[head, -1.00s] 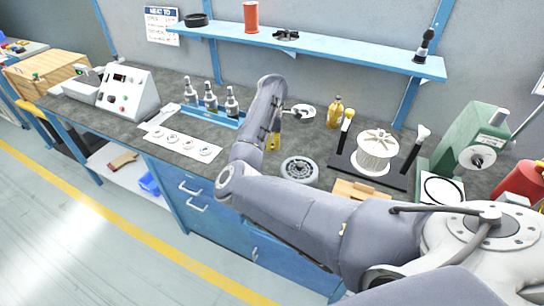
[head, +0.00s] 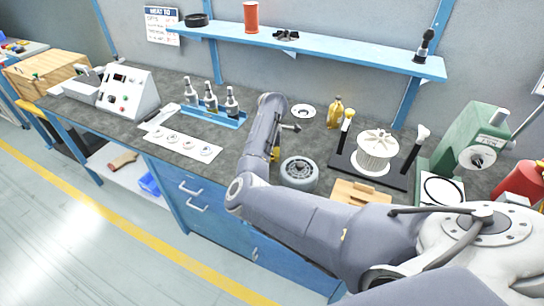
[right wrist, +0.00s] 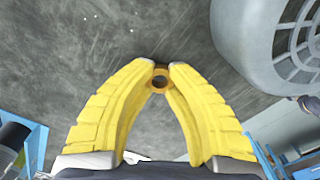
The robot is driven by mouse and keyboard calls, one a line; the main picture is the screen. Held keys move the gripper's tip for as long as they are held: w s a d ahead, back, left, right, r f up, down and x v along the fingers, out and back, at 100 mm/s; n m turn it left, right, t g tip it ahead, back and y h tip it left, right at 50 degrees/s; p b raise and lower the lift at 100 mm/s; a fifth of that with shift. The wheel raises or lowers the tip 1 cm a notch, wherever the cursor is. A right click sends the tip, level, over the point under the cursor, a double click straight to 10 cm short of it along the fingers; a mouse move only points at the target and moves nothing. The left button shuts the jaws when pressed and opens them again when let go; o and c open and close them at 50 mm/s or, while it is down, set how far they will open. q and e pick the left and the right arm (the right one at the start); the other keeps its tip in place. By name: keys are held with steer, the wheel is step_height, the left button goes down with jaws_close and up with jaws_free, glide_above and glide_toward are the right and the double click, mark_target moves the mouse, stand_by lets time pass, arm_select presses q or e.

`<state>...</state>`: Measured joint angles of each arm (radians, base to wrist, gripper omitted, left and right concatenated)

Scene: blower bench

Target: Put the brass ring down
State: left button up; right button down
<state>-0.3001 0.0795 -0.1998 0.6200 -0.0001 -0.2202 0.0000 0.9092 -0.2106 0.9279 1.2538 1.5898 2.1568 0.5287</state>
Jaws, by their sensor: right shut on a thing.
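The brass ring (right wrist: 160,81) is a small golden ring held between the tips of my right gripper (right wrist: 158,66) in the right wrist view. The yellow fingers are shut on it, and the dark grey bench top (right wrist: 150,30) lies beyond. I cannot tell whether the ring touches the bench. In the head view my right gripper (head: 275,154) is mostly hidden behind my arm, just left of the round grey blower part (head: 299,174); the ring itself is not visible there. My left gripper is in neither view.
The grilled grey part is close at the upper right of the right wrist view (right wrist: 290,45). A white sheet (head: 172,146) with several round pieces and a blue rack (head: 222,119) of bottles are to the left. A spool (head: 374,152) stands right. Bare bench lies between.

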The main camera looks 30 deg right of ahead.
steer(key=shift+f, duration=0.25)
steer(key=c, duration=1.4)
jaws_free()
step_height(320, 180, up, 13)
steer(key=shift+f, duration=0.2)
